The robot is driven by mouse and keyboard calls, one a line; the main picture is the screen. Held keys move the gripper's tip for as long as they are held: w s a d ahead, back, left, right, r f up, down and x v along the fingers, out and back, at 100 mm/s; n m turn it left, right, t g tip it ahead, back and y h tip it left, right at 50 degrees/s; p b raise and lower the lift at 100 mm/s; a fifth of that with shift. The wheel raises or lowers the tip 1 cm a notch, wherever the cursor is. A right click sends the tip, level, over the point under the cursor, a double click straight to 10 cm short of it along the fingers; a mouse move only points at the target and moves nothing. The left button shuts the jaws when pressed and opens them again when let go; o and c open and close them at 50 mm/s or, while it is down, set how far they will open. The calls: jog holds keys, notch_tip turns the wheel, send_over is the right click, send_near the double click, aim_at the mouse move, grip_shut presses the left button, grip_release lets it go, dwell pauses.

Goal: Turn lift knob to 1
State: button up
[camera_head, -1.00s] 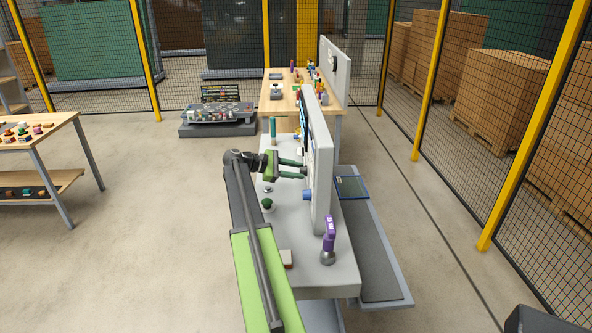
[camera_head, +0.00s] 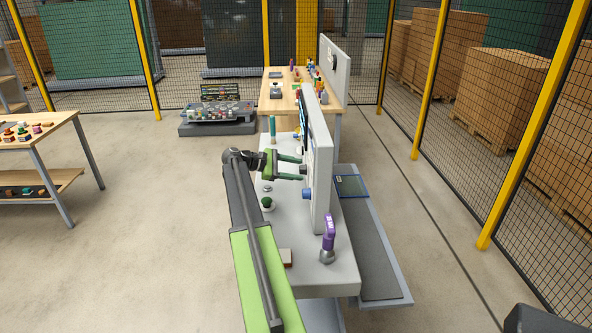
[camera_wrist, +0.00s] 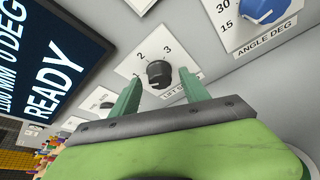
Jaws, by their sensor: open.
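The lift knob (camera_wrist: 158,73) is a small black knob on a white dial plate (camera_wrist: 133,64) in the wrist view. The numbers 2 and 3 show above it, and a partly covered "LIFT" label lies below. In the head view my gripper (camera_head: 301,168) reaches the left face of the upright grey panel (camera_head: 321,165).
A blue angle knob (camera_wrist: 264,8) sits at upper right of the wrist view. A screen (camera_wrist: 45,55) reading "READY" is at left. Open floor lies left.

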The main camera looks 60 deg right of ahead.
jog(key=p+v, duration=0.5)
jog(key=v, duration=1.2)
jog(key=shift+p, duration=0.3)
jog(key=shift+w+a, duration=0.1)
jog(key=shift+a, duration=0.05)
jog(key=w+a+f+n+t, duration=0.2)
jog(key=w+a, duration=0.1)
jog(key=a, duration=0.8)
jog(key=w+a+f+n+t, duration=0.1)
jog(key=w+a+f+t, duration=0.15)
jog(key=a, duration=0.85)
jog(key=s+a+f+m+t+y, duration=0.1)
jog(key=s+a+f+m+y, duration=0.1)
jog(key=a, duration=0.9)
jog(key=s+a+f+m+t+y, duration=0.2)
jog(key=s+a+f+y, duration=0.2)
jog(key=a, duration=0.8)
jog(key=s+a+f+m+t+y, duration=0.2)
jog(key=s+a+f+y, duration=0.1)
jog(key=a, duration=0.8)
notch_tip(320, 180, down, 2)
jog(key=shift+a+f+y, duration=0.2)
jog(key=shift+a+y, duration=0.15)
jog(key=shift+y, duration=0.25)
